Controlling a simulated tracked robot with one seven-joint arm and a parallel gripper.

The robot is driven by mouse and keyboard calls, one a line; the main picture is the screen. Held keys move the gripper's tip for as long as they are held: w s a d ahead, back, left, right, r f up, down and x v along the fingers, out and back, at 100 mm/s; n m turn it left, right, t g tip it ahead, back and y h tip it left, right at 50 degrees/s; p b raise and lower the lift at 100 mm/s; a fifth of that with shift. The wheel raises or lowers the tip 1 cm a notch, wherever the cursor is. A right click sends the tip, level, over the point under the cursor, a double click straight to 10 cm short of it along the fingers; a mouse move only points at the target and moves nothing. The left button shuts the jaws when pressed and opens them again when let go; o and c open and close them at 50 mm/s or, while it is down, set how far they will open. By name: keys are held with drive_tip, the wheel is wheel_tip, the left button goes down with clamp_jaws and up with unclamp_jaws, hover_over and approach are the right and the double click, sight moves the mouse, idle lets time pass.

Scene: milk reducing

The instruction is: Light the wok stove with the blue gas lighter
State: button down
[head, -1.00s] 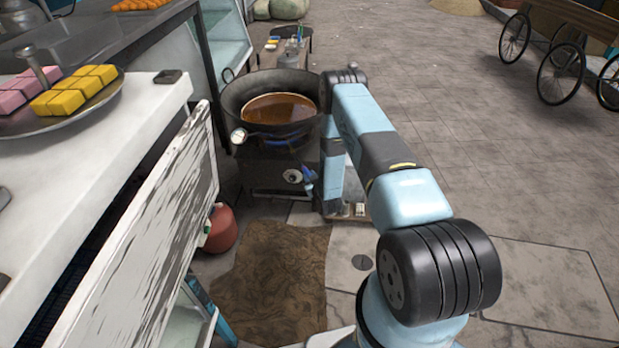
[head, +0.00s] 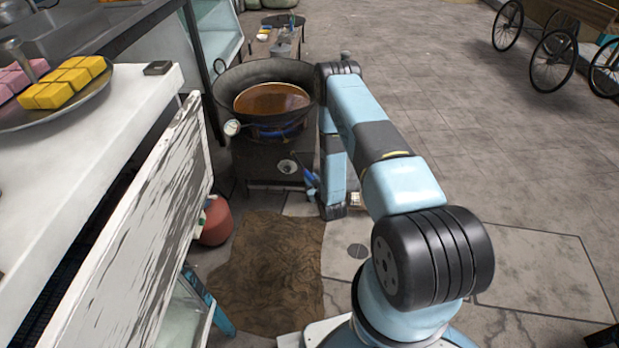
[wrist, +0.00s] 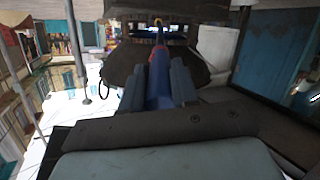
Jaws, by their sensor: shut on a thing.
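The wok stove (head: 262,172) is a dark metal box with a round pale knob on its front. A black wok (head: 228,95) holding brown liquid sits on top. A blue patch (head: 280,132) shows under the wok's rim; I cannot tell if it is flame. In the head view the lighter (head: 311,178) shows right of the knob, apart from the stove front as far as I can tell. My arm partly hides the gripper there.
A red gas bottle (head: 216,222) stands left of the stove. A white counter (head: 145,95) with a plate of pink and yellow blocks is at left. A brown mat (head: 268,275) lies in front. Carts (head: 550,60) stand far right; paving between is clear.

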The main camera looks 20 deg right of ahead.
drive_tip(key=shift+s, duration=0.6)
drive_tip(key=s+d, duration=0.2)
drive_tip(key=s, duration=2)
drive_tip(key=shift+d, duration=0.35)
drive_tip(key=shift+w, duration=0.15)
idle(0.5)
